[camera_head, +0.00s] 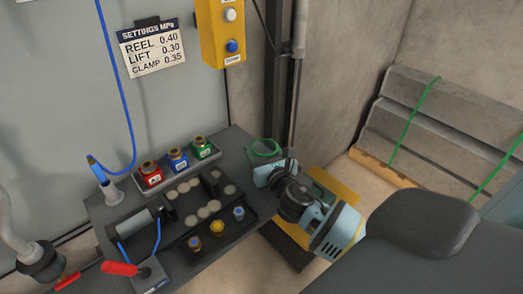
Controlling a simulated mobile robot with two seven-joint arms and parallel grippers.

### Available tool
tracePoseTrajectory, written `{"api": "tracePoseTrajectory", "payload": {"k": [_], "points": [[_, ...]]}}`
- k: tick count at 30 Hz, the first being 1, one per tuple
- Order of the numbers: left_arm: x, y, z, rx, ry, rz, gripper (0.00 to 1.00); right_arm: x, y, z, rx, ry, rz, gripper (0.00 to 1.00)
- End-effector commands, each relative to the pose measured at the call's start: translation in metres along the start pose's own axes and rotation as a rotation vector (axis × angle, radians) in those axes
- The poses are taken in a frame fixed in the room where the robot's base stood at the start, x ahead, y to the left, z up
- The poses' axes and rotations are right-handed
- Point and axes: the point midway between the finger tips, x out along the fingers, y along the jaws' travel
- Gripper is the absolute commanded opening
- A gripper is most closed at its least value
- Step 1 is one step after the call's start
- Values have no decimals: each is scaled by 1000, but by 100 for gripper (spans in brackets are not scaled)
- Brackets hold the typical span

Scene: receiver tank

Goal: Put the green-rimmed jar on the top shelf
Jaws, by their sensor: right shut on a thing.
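The green-rimmed jar (265,148) is at the right end of the dark grey bench, with its round green rim facing up. My right gripper (272,166) is at the near side of the jar and shut on it. The gripper hides the jar's lower part, so I cannot tell whether it touches a surface below. My left gripper is not in view. I cannot make out which surface is the top shelf.
The bench (240,141) holds a rack of red, blue and green fittings (177,160), a tray of pale discs (209,209) and a red-handled tool (121,268). A yellow platform (334,186) lies below my right arm. A dark post (292,95) stands behind the jar.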

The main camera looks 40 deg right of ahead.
Motion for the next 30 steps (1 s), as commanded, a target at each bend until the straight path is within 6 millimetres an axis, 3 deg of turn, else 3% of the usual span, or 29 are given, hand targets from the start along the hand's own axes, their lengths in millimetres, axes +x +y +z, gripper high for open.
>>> {"api": "tracePoseTrajectory", "payload": {"k": [2, 3, 7, 19, 30], "points": [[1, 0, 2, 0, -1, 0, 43, 0, 0, -4, -1, 1, 0, 30], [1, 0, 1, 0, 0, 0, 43, 0, 0, -3, -1, 1, 0, 62], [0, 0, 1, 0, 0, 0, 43, 0, 0, -2, -1, 1, 0, 78], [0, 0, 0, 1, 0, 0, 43, -4, 0, 1, 0, 2, 1, 78], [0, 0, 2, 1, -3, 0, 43, -68, 0, -1, 0, 4, 1, 78]]}}
